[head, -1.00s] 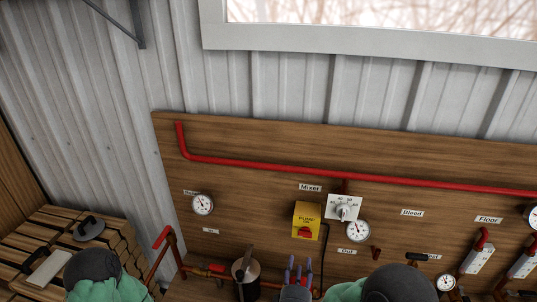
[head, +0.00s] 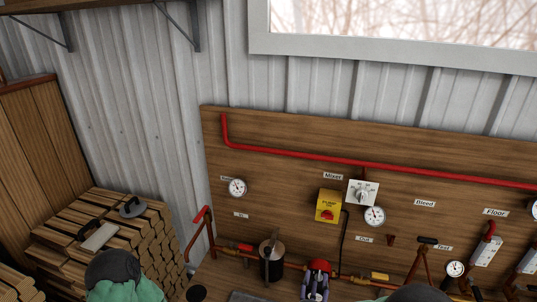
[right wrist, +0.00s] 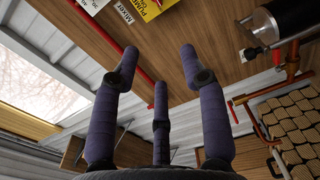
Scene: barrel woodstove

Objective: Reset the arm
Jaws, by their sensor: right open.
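My right gripper (head: 316,290) is at the bottom edge of the head view, in front of the lower middle of the wooden panel (head: 290,165). In the right wrist view, my right gripper (right wrist: 159,60) has three dark purple fingers, spread apart with nothing between them. My right arm is mostly cut off below the picture. My left arm's green link and dark joint show at the lower left, in front of the woodpile. My left gripper is out of view.
The panel carries red pipes (head: 300,151), a yellow switch box (head: 328,206), a white mixer dial (head: 362,194) and several gauges. A metal cylinder (head: 271,258) stands at its lower part. Stacked firewood (head: 150,220) lies left, with dark-handled things on top. A window is above.

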